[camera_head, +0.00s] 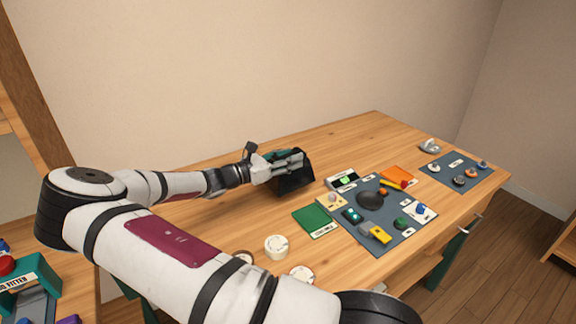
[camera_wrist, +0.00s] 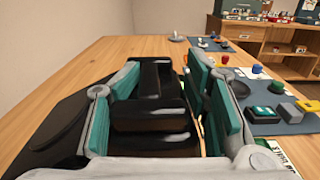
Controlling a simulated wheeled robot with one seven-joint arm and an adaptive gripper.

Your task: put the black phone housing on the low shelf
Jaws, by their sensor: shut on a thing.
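The black phone housing (camera_wrist: 150,88) is between the teal pads of my gripper (camera_wrist: 172,90) in the wrist view. Its near part is covered by the gripper body. In the head view the black housing (camera_head: 293,181) shows at the end of my gripper (camera_head: 282,166), at the left-back part of the wooden table. My gripper is shut on it. I cannot tell whether the housing touches the table. A wooden shelf unit (camera_wrist: 285,45) stands at the far right in the wrist view; I cannot tell whether it holds the low shelf.
A grey mat (camera_head: 385,240) with several small parts lies on the table (camera_head: 225,215), with a green card (camera_head: 316,220) beside it. A second mat (camera_head: 478,176) lies at the right. Round white dials (camera_head: 276,246) sit near my arm. The back middle of the table is clear.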

